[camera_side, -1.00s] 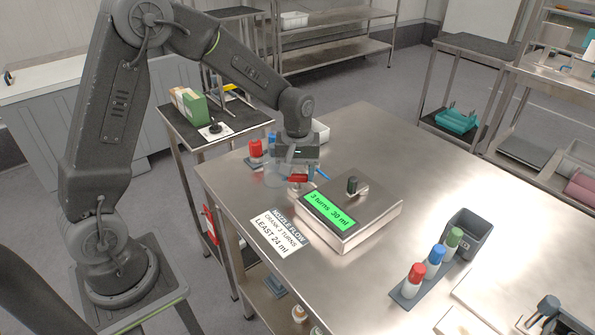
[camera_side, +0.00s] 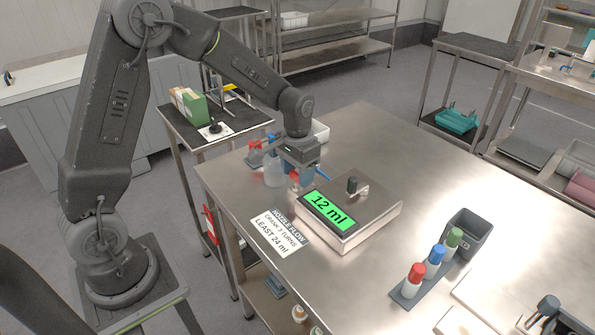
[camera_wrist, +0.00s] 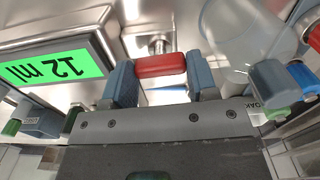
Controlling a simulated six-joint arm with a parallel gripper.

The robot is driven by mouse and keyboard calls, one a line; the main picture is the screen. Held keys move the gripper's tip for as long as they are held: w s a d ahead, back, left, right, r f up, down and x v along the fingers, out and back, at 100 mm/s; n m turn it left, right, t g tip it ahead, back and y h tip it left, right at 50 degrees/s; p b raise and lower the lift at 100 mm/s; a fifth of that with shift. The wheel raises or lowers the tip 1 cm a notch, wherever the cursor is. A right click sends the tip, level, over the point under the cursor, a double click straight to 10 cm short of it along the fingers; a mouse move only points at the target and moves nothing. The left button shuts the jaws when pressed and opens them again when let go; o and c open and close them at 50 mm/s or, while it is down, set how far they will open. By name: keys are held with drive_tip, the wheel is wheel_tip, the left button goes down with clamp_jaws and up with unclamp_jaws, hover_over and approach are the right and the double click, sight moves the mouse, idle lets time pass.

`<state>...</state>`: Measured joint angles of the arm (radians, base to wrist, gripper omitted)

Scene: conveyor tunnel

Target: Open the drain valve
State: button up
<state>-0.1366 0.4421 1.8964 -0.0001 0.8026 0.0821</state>
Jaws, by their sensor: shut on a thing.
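The drain valve's red handle (camera_wrist: 160,65) lies between the two blue-grey fingertips of my gripper (camera_wrist: 161,82) in the wrist view, beside a metal fitting. My gripper is shut on it. In the side view my gripper (camera_side: 297,168) is low at the left of the steel box, and the red handle (camera_side: 294,178) is partly hidden beneath it. A clear vessel (camera_side: 273,176) stands just left of the gripper; it also shows in the wrist view (camera_wrist: 240,30). The box's green display (camera_side: 327,208) reads "12 ml"; it is upside down in the wrist view (camera_wrist: 55,68).
A dark crank knob (camera_side: 352,186) stands on the box. A label (camera_side: 277,231) lies at the table's front left edge. Red- and blue-capped bottles (camera_side: 255,148) stand behind the vessel. A rack of capped bottles (camera_side: 412,281) and a dark bin (camera_side: 470,232) are at right.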

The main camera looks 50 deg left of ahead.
sight(297, 174)
drive_tip(key=shift+m, duration=0.4)
drive_tip(key=o, duration=0.9)
drive_tip(key=shift+o, duration=0.2)
drive_tip(key=shift+r, duration=0.1)
wheel_tip(297, 174, up, 14)
drive_tip(key=shift+f, duration=0.2)
